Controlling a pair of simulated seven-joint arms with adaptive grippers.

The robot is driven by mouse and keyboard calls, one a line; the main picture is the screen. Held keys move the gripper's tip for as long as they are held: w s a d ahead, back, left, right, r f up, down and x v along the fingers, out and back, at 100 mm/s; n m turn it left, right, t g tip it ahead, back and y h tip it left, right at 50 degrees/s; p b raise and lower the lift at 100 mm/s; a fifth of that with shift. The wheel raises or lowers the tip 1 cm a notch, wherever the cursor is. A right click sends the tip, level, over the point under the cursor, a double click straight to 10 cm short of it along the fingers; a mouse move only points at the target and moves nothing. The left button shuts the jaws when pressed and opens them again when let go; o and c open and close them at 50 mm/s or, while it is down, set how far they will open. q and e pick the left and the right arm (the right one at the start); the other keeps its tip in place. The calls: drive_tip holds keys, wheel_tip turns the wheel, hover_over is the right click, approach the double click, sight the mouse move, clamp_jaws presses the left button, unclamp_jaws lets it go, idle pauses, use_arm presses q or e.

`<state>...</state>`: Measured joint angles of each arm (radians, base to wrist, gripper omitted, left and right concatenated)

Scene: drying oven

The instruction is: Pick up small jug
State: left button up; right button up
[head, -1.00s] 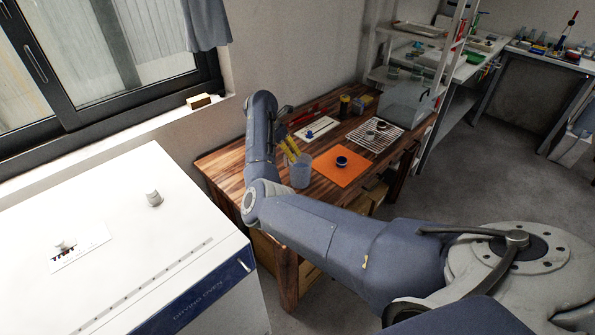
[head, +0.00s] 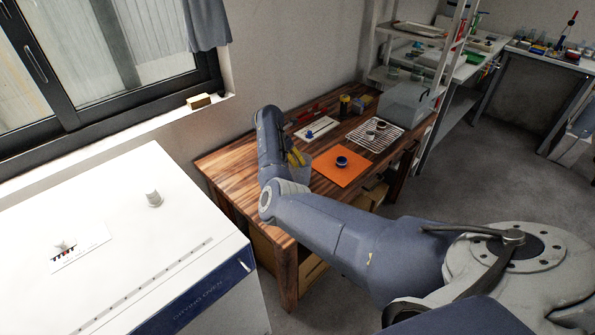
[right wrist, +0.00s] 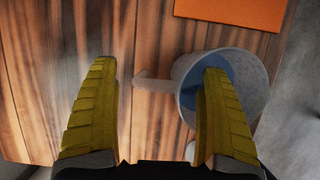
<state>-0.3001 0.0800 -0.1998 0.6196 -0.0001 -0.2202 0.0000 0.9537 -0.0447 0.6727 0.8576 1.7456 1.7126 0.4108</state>
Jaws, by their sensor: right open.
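The small jug is a grey, round vessel with a blue inside and a handle. In the right wrist view the jug (right wrist: 250,72) shows with its mouth towards the camera and its handle (right wrist: 153,82) pointing left. In the head view the jug (head: 303,173) is mostly hidden behind my right arm. My right gripper (right wrist: 160,70) has yellow fingers and is open. Its right finger overlaps the jug's mouth and its left finger is beyond the handle, so the handle lies between them. I cannot tell whether they touch. The gripper also shows in the head view (head: 297,157).
The white drying oven (head: 110,245) stands at the left.

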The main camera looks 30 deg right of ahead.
drive_tip(key=shift+c, duration=0.2)
clamp_jaws()
idle(0.3)
